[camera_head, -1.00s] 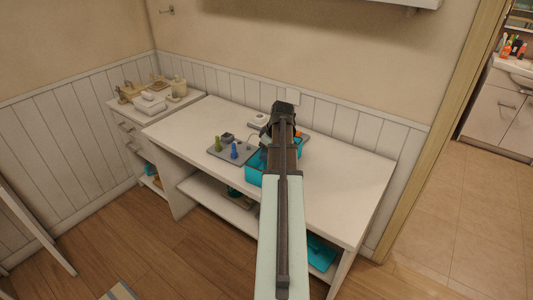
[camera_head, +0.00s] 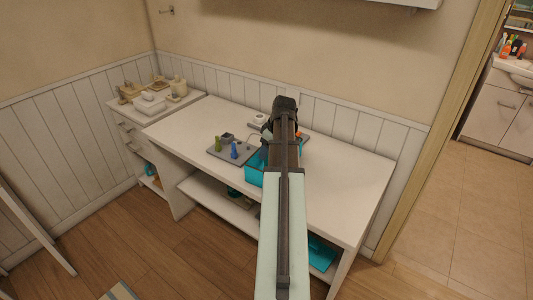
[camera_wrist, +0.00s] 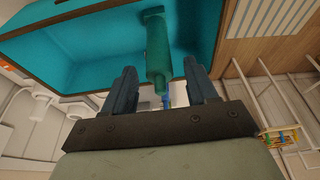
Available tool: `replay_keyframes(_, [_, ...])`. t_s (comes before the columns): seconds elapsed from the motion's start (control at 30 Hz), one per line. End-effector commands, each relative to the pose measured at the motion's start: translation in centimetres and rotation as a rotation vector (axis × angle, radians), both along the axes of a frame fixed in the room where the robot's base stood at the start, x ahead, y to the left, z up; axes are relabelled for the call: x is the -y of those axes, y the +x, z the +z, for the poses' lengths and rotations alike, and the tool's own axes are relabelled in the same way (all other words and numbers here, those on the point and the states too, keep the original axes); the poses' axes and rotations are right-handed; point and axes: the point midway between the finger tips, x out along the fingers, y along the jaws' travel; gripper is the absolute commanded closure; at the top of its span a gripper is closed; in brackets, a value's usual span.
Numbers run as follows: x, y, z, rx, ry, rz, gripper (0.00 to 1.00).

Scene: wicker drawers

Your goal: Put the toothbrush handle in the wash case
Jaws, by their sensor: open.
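The wash case is a teal, open-topped box (camera_head: 254,175) on the white table, partly hidden behind my arm in the head view. Its teal inside (camera_wrist: 90,50) fills the upper part of the wrist view. The toothbrush handle appears to be the green-teal rod (camera_wrist: 157,45) with a wider foot, seen against the case's inside. My gripper (camera_wrist: 158,68) is open, with one finger on each side of the handle's narrow end and visible gaps to both. Whether the handle rests on the case's floor I cannot tell. My arm hides the fingers in the head view.
A white round item (camera_head: 259,119) stands behind. The table's right side (camera_head: 345,175) is clear. Lower shelves hold more teal things.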

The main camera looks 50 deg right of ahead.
Motion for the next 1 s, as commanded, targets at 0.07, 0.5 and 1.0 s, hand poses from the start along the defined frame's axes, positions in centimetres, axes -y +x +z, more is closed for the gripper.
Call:
replay_keyframes(0.07, [0.1, -0.4, 1.3, 0.001, -0.002, -0.001, 0.43])
replay_keyframes(0.5, [0.3, -2.3, 7.7, 0.001, -0.002, -0.001, 0.43])
replay_keyframes(1.0, [0.3, -2.9, 9.5, 0.000, 0.000, 0.000, 0.43])
